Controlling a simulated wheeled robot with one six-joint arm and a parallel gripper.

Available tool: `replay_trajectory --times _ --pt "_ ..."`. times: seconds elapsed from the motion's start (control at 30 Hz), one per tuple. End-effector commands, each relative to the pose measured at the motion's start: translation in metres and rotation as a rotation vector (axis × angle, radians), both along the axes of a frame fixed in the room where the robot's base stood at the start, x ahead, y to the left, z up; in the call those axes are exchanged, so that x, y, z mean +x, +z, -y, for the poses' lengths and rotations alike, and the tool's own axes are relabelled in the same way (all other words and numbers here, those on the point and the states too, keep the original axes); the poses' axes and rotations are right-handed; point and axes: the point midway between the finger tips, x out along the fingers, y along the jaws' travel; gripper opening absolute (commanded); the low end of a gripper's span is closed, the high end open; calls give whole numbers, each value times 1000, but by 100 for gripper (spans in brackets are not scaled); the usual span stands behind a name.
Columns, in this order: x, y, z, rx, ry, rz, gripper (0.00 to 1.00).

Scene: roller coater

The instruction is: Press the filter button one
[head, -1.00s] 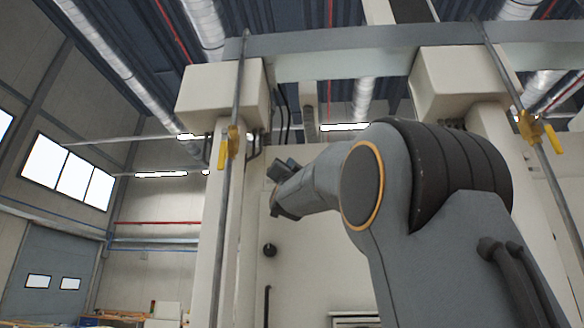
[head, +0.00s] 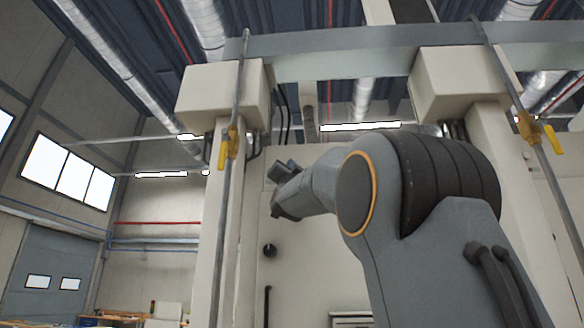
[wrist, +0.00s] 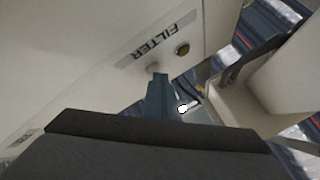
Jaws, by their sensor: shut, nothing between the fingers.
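In the wrist view a pale panel (wrist: 80,85) carries the printed FILTER label (wrist: 160,43). A dark-rimmed, olive-yellow round button (wrist: 183,48) sits at one end of the label. A pale round button (wrist: 152,68) sits on the other side of the label, just beyond my fingertips. No number shows on either button, so I cannot tell which is filter button one. My gripper (wrist: 160,77) is shut and empty. Its tips are close to the pale button; I cannot tell whether they touch it. In the head view my arm's far end reaches toward the machine, and the buttons are not visible.
Pale machine columns (head: 225,175) stand beside my arm, with a grey beam (head: 340,52) across the top. Thin vertical pipes with yellow valves (head: 229,142) run in front. In the wrist view a pale structure (wrist: 245,95) lies to the right of the gripper.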

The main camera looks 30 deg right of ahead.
Motion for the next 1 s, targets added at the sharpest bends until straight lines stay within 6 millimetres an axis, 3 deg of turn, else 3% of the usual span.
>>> replay_trajectory --times 1.0 --pt "-14 -1 -10 1 0 -1 0"
